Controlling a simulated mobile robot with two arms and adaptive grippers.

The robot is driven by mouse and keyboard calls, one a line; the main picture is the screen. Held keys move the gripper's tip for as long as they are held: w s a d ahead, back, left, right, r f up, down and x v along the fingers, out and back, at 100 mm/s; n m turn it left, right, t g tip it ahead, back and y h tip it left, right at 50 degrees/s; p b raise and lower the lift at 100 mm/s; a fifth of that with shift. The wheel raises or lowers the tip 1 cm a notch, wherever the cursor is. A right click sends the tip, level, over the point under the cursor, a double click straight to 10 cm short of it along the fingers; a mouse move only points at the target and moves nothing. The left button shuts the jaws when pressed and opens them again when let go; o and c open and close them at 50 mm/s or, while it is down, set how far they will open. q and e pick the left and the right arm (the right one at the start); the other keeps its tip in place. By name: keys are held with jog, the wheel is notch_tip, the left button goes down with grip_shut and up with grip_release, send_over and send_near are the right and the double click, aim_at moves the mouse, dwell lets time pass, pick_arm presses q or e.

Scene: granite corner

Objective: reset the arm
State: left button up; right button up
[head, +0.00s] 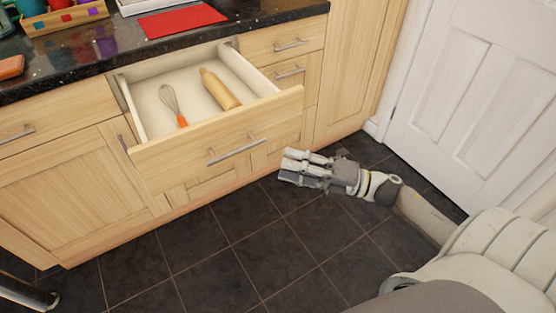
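My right gripper (289,166) is in front of the open drawer's right side, over the dark floor. Its fingers point left and look spread apart, with nothing between them. My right arm comes in from the lower right. My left gripper is not in view. The open drawer (200,151) holds a whisk (171,101) with an orange handle and a wooden rolling pin (220,89). My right gripper is apart from the drawer handle (237,150).
A dark granite counter (110,50) runs above the wooden cabinets, with a red mat (182,20) and a wooden tray (64,19) on it. A white door (480,90) stands at right. The tiled floor (220,260) is clear in the middle.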

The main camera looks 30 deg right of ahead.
jog(key=shift+s+d, duration=0.15)
dwell(0.4)
